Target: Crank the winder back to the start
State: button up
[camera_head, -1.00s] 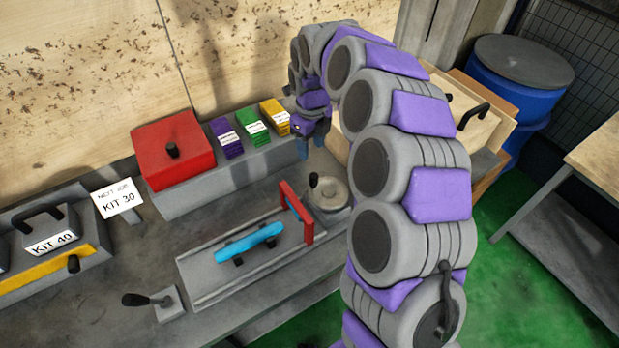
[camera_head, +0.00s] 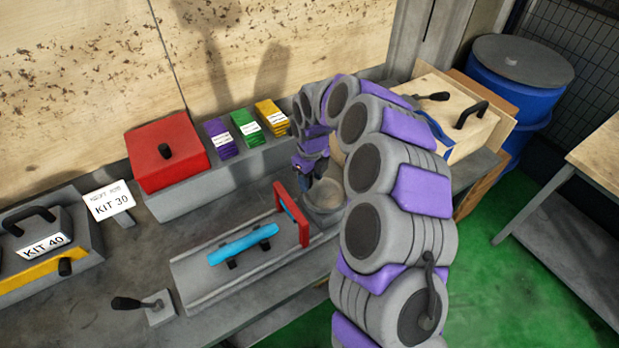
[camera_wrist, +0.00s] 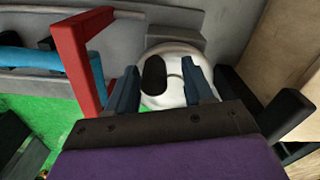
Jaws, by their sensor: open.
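The winder is a pale round wheel (camera_head: 324,196) at the right end of the grey rail, partly hidden by my arm in the head view. My gripper (camera_wrist: 162,68) is open. Its two dark blue fingers stand apart over the wheel, with the knob between them, closer to the left finger. I cannot tell whether either finger touches it. A red frame (camera_head: 291,213) stands on the rail (camera_head: 196,285) just left of the wheel; it also shows in the wrist view (camera_wrist: 74,58).
A light blue bar (camera_head: 243,244) lies along the rail. A red box (camera_head: 165,150) and purple, green and yellow stacks stand behind. A wooden box with a black handle (camera_head: 470,114) is right of the wheel. A small black lever (camera_head: 130,303) stands at the front left.

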jog(key=shift+a+f, duration=0.1)
jog(key=shift+a, duration=0.45)
jog(key=c, duration=0.5)
jog(key=shift+d, duration=0.2)
grip_shut()
jog(key=shift+s, duration=0.15)
